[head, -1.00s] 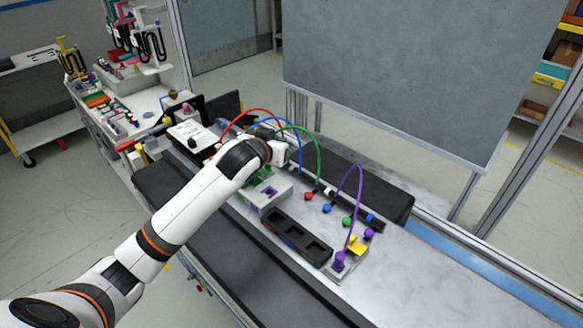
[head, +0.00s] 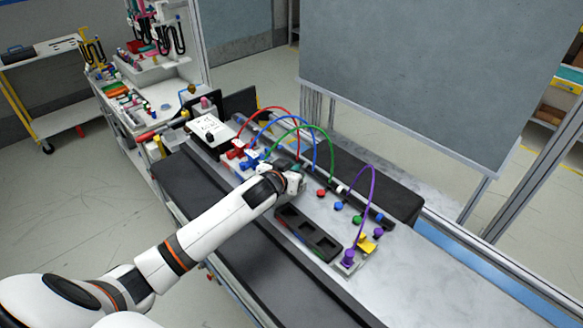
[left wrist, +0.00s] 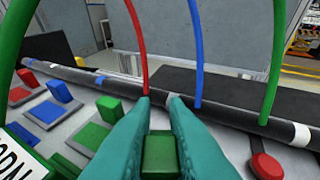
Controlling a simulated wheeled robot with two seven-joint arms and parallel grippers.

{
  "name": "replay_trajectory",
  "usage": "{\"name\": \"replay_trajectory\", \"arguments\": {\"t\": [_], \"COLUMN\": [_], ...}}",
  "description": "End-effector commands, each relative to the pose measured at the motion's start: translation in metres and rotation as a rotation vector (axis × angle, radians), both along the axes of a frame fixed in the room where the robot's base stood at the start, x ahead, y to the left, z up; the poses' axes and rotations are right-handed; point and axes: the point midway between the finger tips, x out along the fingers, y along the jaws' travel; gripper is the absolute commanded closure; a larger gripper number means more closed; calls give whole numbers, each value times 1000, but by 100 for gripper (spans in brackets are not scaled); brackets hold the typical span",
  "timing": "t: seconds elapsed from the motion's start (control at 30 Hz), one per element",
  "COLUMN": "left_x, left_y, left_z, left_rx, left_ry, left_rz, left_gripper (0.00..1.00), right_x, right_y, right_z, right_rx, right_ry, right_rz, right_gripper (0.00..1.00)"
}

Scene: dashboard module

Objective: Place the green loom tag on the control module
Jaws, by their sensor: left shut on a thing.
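My left gripper (head: 297,183) is over the pale bench between the colored connectors and the black tray. In the left wrist view its teal fingers (left wrist: 160,125) are shut on a small green block (left wrist: 160,155), which looks like the green loom tag. The fingers hide its sides. In the head view my gripper and arm hide it. A white box with dark print (head: 210,130), perhaps the control module, stands at the bench's far left. A white printed label (left wrist: 20,155) shows at the lower left of the wrist view; I cannot tell what carries it. My right gripper is not in view.
Red (head: 262,109), blue (head: 285,125), green (head: 318,129) and purple (head: 370,175) cables arch over the bench. A dark bar (left wrist: 75,75) runs behind the connectors. The black tray (head: 308,233) lies in front, right of my gripper. A red knob (left wrist: 266,166) is at right.

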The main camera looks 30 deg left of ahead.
Motion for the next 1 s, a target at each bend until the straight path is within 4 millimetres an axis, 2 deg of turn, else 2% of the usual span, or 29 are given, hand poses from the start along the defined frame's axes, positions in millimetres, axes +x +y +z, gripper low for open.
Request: {"name": "replay_trajectory", "arguments": {"t": [0.13,0.17,0.2,0.57,0.77,1.0], "left_x": [0,0,0,-2,-26,-70], "left_y": [0,0,0,0,-2,-4], "left_z": [-3,-2,-2,1,9,26], "left_rx": [-1,0,0,0,-1,0], "left_ry": [0,0,0,0,-1,0], "left_rz": [0,0,0,0,-2,-1], "left_gripper": [100,83,77,77,77,77], "right_x": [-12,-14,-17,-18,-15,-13], "right_y": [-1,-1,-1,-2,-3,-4], "right_z": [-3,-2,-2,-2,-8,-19], "right_rx": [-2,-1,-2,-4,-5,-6], "right_ry": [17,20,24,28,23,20], "right_rz": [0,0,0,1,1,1], "right_gripper": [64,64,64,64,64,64]}}
